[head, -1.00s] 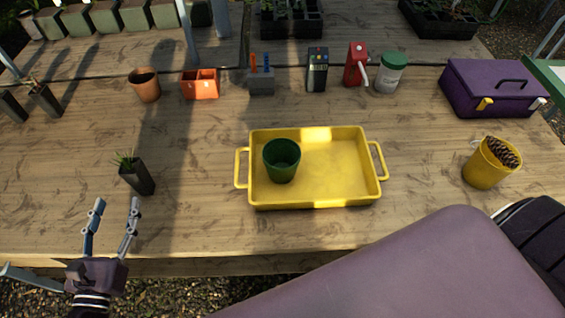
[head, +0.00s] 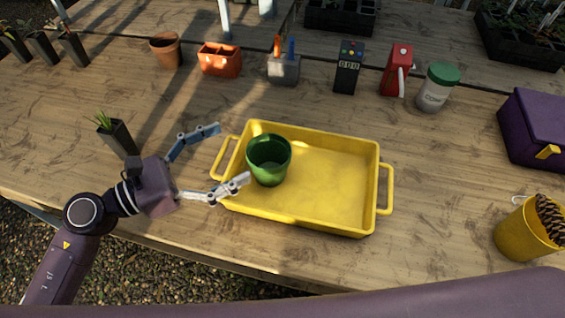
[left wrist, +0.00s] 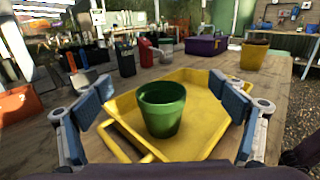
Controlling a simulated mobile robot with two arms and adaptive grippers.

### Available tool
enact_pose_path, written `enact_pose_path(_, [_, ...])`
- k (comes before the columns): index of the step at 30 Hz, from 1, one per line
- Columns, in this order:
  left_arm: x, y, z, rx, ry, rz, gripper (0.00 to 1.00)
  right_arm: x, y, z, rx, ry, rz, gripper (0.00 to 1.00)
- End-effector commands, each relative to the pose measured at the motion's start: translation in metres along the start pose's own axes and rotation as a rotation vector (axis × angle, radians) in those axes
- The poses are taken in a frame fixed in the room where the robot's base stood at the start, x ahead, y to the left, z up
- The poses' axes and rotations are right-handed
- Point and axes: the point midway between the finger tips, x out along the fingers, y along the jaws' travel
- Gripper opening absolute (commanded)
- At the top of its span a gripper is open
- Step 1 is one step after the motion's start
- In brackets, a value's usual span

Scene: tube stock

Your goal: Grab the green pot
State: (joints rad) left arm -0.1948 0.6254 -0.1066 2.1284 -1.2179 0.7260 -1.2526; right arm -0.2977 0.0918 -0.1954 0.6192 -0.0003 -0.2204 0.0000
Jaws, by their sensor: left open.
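The green pot (head: 269,160) stands upright and empty in the left part of the yellow tray (head: 340,226). In the left wrist view the green pot (left wrist: 161,108) is centred ahead, between the two open fingers. My left gripper (head: 234,155) is open and empty at the tray's left side, with its fingers pointing at the pot. One fingertip is close to the pot's near left side; I cannot tell whether it touches. My right gripper does not show.
A square dark pot with a plant (head: 117,136) stands just behind my left gripper. A yellow pot with a pine cone (head: 521,235) is at the right. A terracotta pot (head: 166,52), orange container (head: 220,60), red dispenser (head: 396,72) and white jar (head: 437,90) line the back.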

Motion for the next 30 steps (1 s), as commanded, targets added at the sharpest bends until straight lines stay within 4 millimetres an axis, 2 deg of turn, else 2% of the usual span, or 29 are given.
enact_pose_path(1, [0.000, 0.000, -0.012, -0.010, -0.002, 0.002, 0.89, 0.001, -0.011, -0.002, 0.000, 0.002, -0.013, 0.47])
enact_pose_path(4, [0.001, 0.000, -0.033, -0.009, -0.003, 0.003, 0.89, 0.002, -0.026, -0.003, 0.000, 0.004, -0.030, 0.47])
enact_pose_path(9, [0.001, 0.000, -0.060, -0.006, -0.004, 0.003, 0.89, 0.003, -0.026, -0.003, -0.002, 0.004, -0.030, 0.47])
enact_pose_path(18, [0.027, 0.000, -0.055, 0.000, -0.006, 0.002, 0.89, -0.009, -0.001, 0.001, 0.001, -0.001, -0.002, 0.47])
enact_pose_path(24, [0.061, 0.001, -0.054, -0.003, -0.007, 0.002, 0.89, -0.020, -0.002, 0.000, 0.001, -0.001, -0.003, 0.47])
enact_pose_path(30, [0.076, 0.000, -0.057, -0.002, -0.004, 0.002, 0.89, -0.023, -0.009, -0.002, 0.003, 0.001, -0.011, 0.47])
